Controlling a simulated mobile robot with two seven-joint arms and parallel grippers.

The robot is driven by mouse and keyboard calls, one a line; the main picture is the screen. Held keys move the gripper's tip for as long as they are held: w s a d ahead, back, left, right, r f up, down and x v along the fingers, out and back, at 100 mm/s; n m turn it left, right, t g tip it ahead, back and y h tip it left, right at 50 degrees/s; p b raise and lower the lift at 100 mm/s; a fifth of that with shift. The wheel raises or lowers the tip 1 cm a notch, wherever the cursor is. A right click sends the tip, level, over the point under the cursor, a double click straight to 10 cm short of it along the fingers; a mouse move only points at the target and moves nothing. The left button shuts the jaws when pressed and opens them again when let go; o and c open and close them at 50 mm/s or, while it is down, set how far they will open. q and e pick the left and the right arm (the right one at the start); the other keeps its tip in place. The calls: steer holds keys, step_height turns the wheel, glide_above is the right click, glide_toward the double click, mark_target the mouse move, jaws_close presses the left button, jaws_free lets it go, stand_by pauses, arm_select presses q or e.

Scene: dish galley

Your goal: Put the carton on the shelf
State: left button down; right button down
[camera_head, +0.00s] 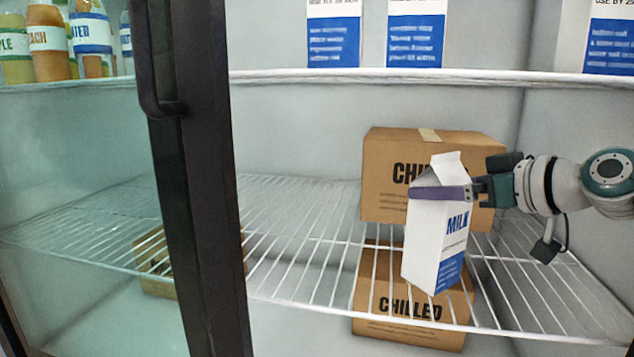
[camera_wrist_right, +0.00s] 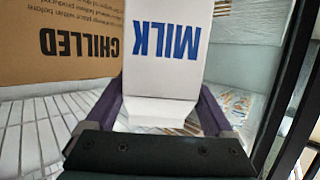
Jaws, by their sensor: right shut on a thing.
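The milk carton (camera_head: 436,240) is white and blue with a gabled top and the word MILK. It is tilted slightly in the head view. My right gripper (camera_head: 440,193) is shut on its upper part, with purple fingers on either side. The carton also shows between the fingers in the right wrist view (camera_wrist_right: 166,45). The wire shelf (camera_head: 300,240) runs across the fridge. The carton is over its front part; whether its base touches the wires I cannot tell. My left gripper is not in view.
A brown CHILLED box (camera_head: 385,172) stands on the wire shelf behind the carton. Another CHILLED box (camera_head: 400,330) sits below the shelf. A dark door frame (camera_head: 195,200) with a handle stands left. The upper shelf (camera_head: 400,76) holds cartons and bottles. The wire shelf's left part is bare.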

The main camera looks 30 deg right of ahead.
jaws_free()
steer(key=shift+w, duration=0.15)
steer(key=shift+f, duration=0.3)
steer(key=shift+s+r, duration=0.2)
steer(key=shift+s, duration=0.3)
steer(key=p+v, duration=0.1)
steer(key=v, duration=0.8)
steer(key=shift+r+p, duration=0.2)
steer(key=shift+p, duration=0.2)
